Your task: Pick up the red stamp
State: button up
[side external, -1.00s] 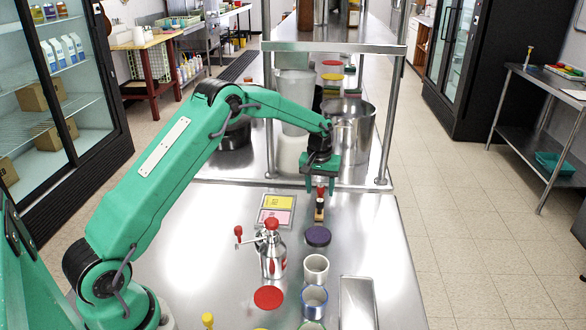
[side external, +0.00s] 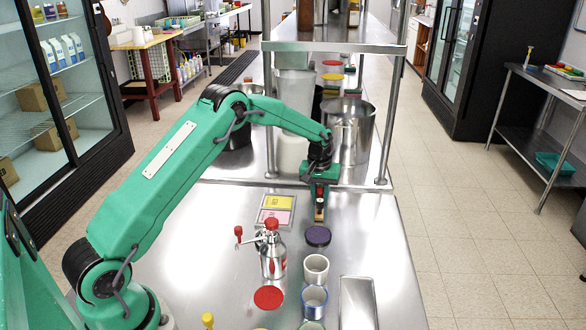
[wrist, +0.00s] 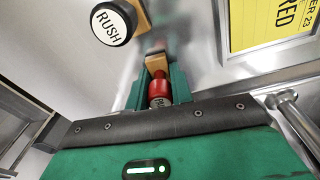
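The red stamp (side external: 320,195) has a red handle and a wooden base. It stands upright on the steel counter behind the purple-black round disc. In the wrist view the red stamp (wrist: 160,87) sits between the two green fingers, its wooden base beyond them. My gripper (side external: 320,204) is down at the counter with its fingers closed in on the stamp's sides. It also shows in the wrist view (wrist: 158,92). The fingers partly hide the stamp in the side view.
A black stamp with a white RUSH top (wrist: 113,24) stands close by. Yellow and pink cards (side external: 277,210) lie to the left. A red-knobbed metal dispenser (side external: 272,255), cups (side external: 315,269) and a steel tray (side external: 357,303) are nearer the camera. A shelf post (side external: 386,120) stands behind.

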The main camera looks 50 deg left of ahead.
aim_at(321, 185)
grip_shut()
jog(key=shift+r, duration=0.1)
jog(key=shift+r, duration=0.8)
notch_tip(321, 185, up, 2)
jog(key=shift+r, duration=0.2)
jog(key=s+d+r, duration=0.4)
jog(key=d+r, duration=0.2)
jog(key=d, duration=0.5)
jog(key=shift+r, duration=0.4)
